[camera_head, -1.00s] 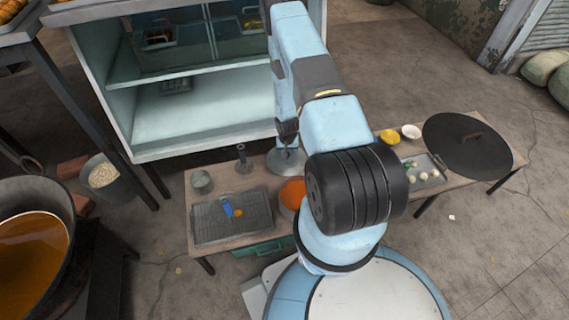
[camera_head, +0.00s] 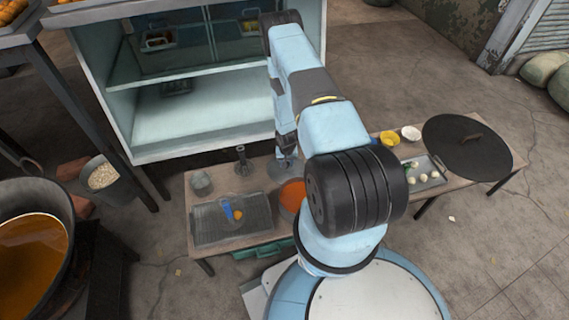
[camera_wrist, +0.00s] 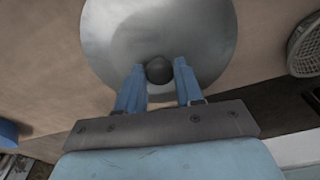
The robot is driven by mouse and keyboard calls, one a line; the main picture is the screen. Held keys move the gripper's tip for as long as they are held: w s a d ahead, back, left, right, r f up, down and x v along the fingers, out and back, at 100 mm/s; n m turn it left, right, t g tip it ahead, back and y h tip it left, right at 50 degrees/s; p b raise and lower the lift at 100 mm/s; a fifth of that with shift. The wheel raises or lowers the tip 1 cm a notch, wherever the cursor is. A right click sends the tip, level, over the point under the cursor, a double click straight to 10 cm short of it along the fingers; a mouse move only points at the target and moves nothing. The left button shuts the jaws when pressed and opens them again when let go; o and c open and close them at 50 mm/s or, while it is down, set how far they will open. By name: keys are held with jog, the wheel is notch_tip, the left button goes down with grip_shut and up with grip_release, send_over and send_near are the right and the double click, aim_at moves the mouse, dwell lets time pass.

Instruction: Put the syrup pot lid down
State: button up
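The syrup pot lid (camera_wrist: 205,35) is a round silver lid with a dark knob (camera_wrist: 158,71), seen from above in the wrist view. My gripper (camera_wrist: 159,66) has its two blue fingers on either side of the knob, apparently closed against it. In the head view my gripper (camera_head: 286,146) points down over the lid (camera_head: 278,170), which is partly hidden by my arm. The lid is at or very close to the low table; I cannot tell whether it touches. An open pot of orange syrup (camera_head: 292,193) stands just in front, partly behind my arm.
The low table (camera_head: 205,245) also holds a wire-rack tray (camera_head: 212,225), a metal cup (camera_head: 200,182), a dark upright tool (camera_head: 242,158), and a large black lid (camera_head: 468,146) at right. A pale cabinet (camera_head: 200,115) stands behind. A yellow bowl (camera_head: 389,138) sits right of my arm.

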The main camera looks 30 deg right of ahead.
jog(key=o, duration=0.4)
jog(key=shift+r, duration=0.1)
